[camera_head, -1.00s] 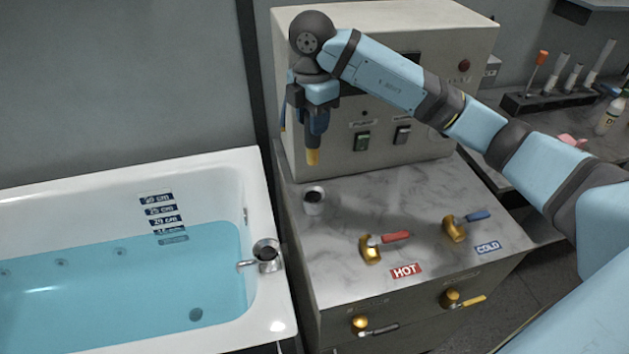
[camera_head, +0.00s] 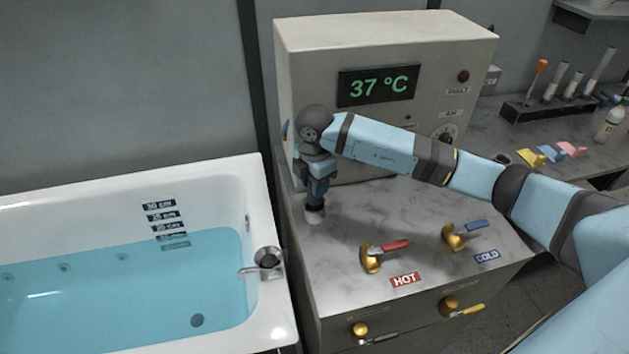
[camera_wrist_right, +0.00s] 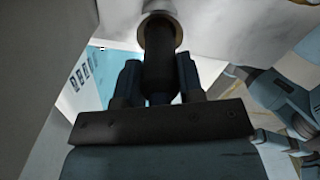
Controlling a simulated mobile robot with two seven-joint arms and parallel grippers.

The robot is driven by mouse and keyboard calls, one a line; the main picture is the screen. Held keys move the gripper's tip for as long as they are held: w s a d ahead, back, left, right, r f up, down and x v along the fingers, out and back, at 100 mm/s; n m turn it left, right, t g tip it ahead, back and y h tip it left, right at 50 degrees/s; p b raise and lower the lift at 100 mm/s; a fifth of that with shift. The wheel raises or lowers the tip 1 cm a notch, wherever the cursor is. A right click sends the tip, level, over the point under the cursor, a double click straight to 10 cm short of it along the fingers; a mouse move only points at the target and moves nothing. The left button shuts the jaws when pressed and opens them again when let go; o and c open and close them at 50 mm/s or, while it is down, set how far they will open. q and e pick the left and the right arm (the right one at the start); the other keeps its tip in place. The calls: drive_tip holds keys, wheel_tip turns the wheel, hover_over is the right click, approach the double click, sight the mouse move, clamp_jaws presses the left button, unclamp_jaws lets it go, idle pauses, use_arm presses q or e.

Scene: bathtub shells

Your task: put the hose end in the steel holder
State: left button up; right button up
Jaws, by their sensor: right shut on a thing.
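My right gripper (camera_head: 317,188) points down at the left side of the marble counter and is shut on the hose end. The hose end (camera_wrist_right: 159,60) shows in the right wrist view as a dark cylinder between the fingers, with a tan ring around its far part. A small steel cup-shaped holder (camera_head: 314,215) stands on the counter directly under the gripper. The hose end's yellow tip is hidden, at or inside the holder's mouth; how deep I cannot tell. Another metal cup-shaped fitting (camera_head: 268,258) sits on the tub rim.
The water-filled bathtub (camera_head: 140,175) is at left. A control box (camera_head: 385,45) reading 37 °C stands behind the gripper. Red-handled hot (camera_head: 385,252) and blue-handled cold (camera_head: 462,232) taps are to the right on the counter. Marble is bare between them and the holder.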

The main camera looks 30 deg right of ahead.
drive_tip(key=shift+f, duration=0.1)
drive_tip(key=o, duration=1)
drive_tip(key=shift+r, duration=0.35)
wheel_tip(320, 180, up, 12)
drive_tip(key=shift+f+b, duration=0.15)
drive_tip(key=shift+b, duration=0.65)
